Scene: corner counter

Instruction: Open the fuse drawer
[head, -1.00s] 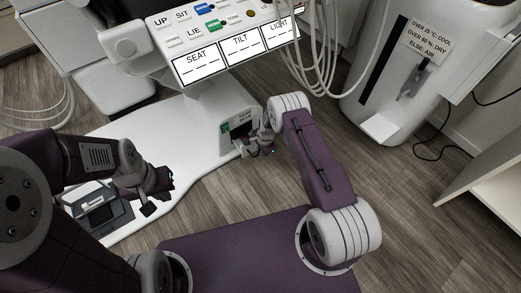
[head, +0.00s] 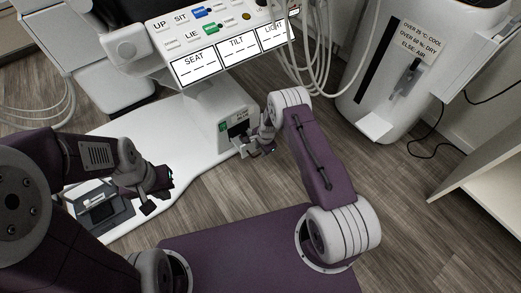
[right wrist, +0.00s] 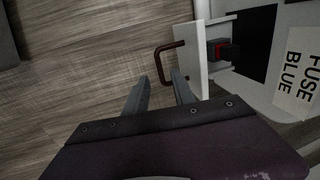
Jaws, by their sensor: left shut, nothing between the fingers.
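The fuse drawer's white front (right wrist: 190,62) stands out from its housing (head: 233,112) in the right wrist view, with a gap and side rails behind it. A black and red block (right wrist: 222,50) shows in the gap. A dark red U-shaped handle (right wrist: 160,62) is on the drawer front. My right gripper (right wrist: 161,78) is open, its fingertips apart and close to the handle's near end; I cannot tell whether they touch it. In the head view my right gripper (head: 266,150) partly hides the drawer. My left gripper (head: 160,193) is shut and empty, over the white base.
A label reading FUSE BLUE (right wrist: 299,75) is beside the drawer. A control panel (head: 225,45) overhangs the housing. A grey tray-like box (head: 100,212) is beside my left gripper. A white cylinder unit (head: 405,80) and hoses stand at right. Wood floor is free between.

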